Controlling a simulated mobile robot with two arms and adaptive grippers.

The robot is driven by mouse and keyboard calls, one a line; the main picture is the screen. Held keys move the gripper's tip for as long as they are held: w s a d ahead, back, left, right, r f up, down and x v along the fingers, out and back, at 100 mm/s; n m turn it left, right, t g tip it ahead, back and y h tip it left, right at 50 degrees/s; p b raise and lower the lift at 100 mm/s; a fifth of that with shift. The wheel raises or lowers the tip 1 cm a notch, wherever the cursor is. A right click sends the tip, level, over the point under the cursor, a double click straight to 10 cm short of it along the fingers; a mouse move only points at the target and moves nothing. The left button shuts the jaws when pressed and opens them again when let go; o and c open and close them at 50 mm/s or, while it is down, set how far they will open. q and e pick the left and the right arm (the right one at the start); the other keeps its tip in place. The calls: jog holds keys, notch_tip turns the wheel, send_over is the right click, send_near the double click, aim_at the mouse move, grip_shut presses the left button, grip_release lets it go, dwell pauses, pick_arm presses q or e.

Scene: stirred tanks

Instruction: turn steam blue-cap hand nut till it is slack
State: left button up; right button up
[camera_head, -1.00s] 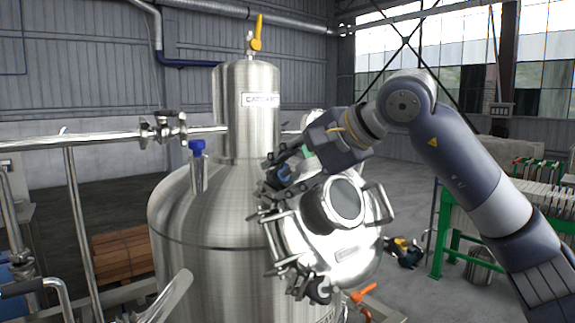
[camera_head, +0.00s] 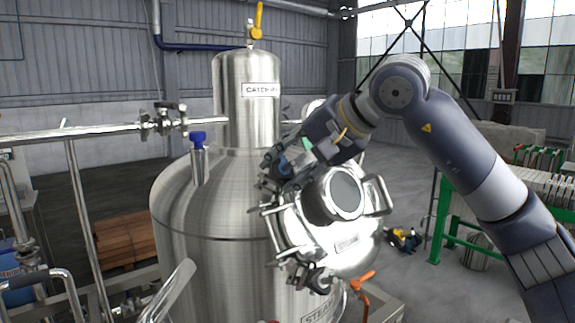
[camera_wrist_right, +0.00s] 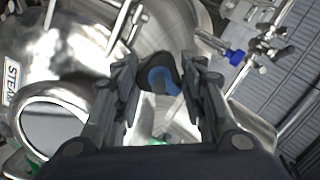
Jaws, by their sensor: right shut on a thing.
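The steam tank's round steel hatch (camera_head: 340,240) faces forward at the middle of the head view, with clamps and hand nuts around its rim. My right gripper (camera_head: 272,172) is at the hatch's upper left rim. In the right wrist view my right gripper (camera_wrist_right: 160,88) has its two fingers on either side of the blue-cap hand nut (camera_wrist_right: 161,76) and is shut on it. The fingers and arm largely hide this nut in the head view. The STEAM label (camera_wrist_right: 12,82) shows at the left of the wrist view. My left gripper is not in view.
A steel column (camera_head: 247,118) with a yellow-handled valve (camera_head: 258,22) rises behind the hatch. A blue-capped fitting (camera_head: 198,138) stands on the tank's shoulder. An orange valve handle (camera_head: 360,278) is below the hatch. A green-framed rack (camera_head: 448,215) stands at the right.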

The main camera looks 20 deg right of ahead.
jog(key=o, duration=1.1)
jog(key=shift+s+d+r, duration=0.1)
jog(key=v, duration=1.1)
jog(key=shift+s+d+r, duration=0.2)
jog(key=shift+s, duration=0.1)
